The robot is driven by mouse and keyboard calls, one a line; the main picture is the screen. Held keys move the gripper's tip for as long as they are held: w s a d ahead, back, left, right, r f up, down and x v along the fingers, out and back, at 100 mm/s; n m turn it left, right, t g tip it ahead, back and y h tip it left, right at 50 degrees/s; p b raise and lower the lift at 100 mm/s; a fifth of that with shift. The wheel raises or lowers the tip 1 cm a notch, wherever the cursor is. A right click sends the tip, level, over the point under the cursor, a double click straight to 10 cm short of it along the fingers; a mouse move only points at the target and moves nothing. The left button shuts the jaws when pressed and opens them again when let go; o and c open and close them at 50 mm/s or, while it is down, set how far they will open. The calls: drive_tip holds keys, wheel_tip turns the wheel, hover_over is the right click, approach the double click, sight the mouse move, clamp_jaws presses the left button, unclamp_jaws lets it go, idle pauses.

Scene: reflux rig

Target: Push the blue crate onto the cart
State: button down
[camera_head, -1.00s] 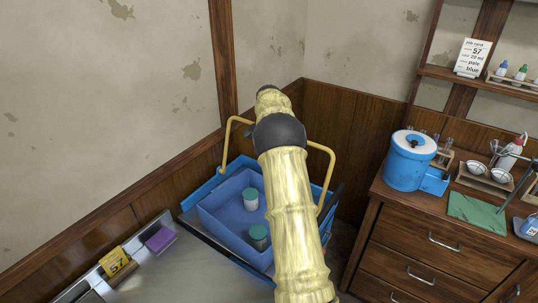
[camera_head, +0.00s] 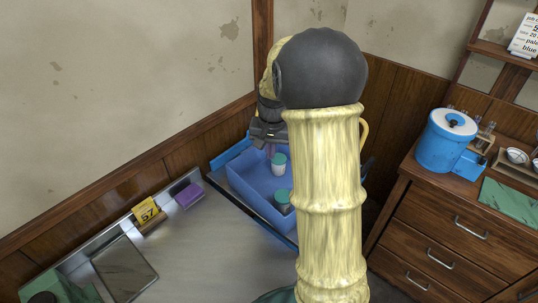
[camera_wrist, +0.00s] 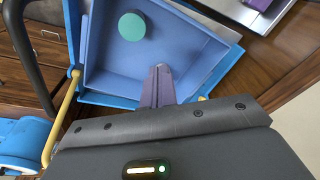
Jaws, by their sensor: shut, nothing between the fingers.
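The blue crate (camera_head: 243,188) is an open box holding two jars with green lids (camera_head: 279,158) (camera_head: 282,196). It appears to lie over the blue cart (camera_head: 232,152); I cannot tell whether its near edge overlaps the steel bench. The cart's yellow handle (camera_head: 364,132) shows behind my arm. My gripper (camera_head: 270,150) is shut and empty, pointing down at the crate's far end. In the wrist view, the shut fingers (camera_wrist: 160,72) overlap the crate's wall (camera_wrist: 197,60); contact is unclear. One green lid (camera_wrist: 131,26) and the cart rim (camera_wrist: 75,22) show there. My arm hides the crate's right side.
The steel bench (camera_head: 215,240) carries a yellow card marked 57 (camera_head: 146,211), a purple block (camera_head: 187,195) and a flat plate (camera_head: 124,268). A wooden drawer cabinet (camera_head: 440,235) with a blue canister (camera_head: 445,140) stands at right. Walls close in behind the cart.

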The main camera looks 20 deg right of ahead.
drive_tip(key=s+a+f+n, duration=0.1)
drive_tip(key=s+a+n, duration=0.2)
drive_tip(key=s, duration=0.6)
drive_tip(key=s+a+f+n+t, duration=0.1)
drive_tip(key=s+a+n, duration=0.2)
drive_tip(key=s+a, duration=0.3)
drive_tip(key=s, duration=0.2)
drive_tip(key=shift+s+a+f, duration=0.2)
drive_tip(key=shift+s+a, duration=0.05)
drive_tip(key=shift+s, duration=0.1)
